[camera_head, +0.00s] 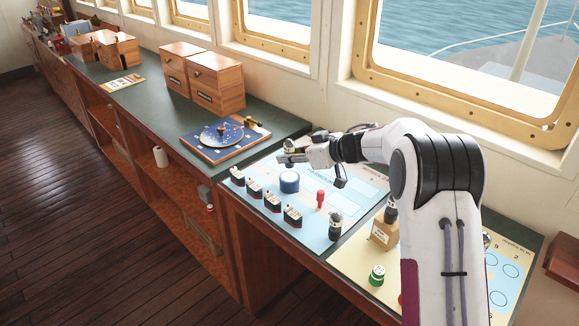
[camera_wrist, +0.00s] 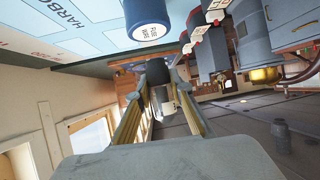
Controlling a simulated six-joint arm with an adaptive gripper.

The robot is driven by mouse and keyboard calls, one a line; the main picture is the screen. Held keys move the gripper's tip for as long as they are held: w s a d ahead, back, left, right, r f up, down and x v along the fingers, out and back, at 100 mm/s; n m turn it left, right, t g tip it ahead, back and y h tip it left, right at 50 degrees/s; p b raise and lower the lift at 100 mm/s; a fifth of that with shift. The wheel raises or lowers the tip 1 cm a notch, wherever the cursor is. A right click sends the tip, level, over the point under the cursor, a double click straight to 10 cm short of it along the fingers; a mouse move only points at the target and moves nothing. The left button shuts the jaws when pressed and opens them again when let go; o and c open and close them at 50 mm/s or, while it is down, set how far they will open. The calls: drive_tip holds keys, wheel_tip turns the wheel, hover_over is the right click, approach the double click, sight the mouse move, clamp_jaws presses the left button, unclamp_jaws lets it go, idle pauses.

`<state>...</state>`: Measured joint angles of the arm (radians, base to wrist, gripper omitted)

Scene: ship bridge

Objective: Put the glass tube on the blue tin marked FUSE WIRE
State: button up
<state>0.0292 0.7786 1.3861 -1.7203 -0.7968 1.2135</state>
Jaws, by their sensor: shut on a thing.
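The blue tin (camera_head: 289,182) is a short round tin on the light-blue chart mat (camera_head: 262,170). In the wrist view the tin (camera_wrist: 150,14) shows at the top edge, with a white label reading FUSE WIRE. My gripper (camera_head: 288,157) is just behind the tin in the head view, apart from it. In the wrist view my gripper (camera_wrist: 160,98) is shut on a small pale, clear-looking cylinder with a dark end, which looks like the glass tube (camera_wrist: 168,106). The fingers hide part of the tube. The top of the tin looks bare.
Several model boats (camera_head: 272,201) stand in a row left of the tin. A red peg (camera_head: 320,199) and a dark-topped bottle (camera_head: 335,228) stand to its right. A round blue dial board (camera_head: 221,135) lies on the counter further left, and wooden boxes (camera_head: 217,88) stand beyond it.

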sight(290, 166)
drive_tip(key=shift+f, duration=1.85)
drive_tip(key=shift+f, duration=0.1)
drive_tip(key=o, duration=1.1)
drive_tip(key=shift+d+r, duration=0.1)
drive_tip(key=shift+r, duration=0.1)
drive_tip(key=v, duration=1.1)
drive_tip(key=shift+s+d+r, duration=0.15)
drive_tip(key=shift+s+d, duration=0.1)
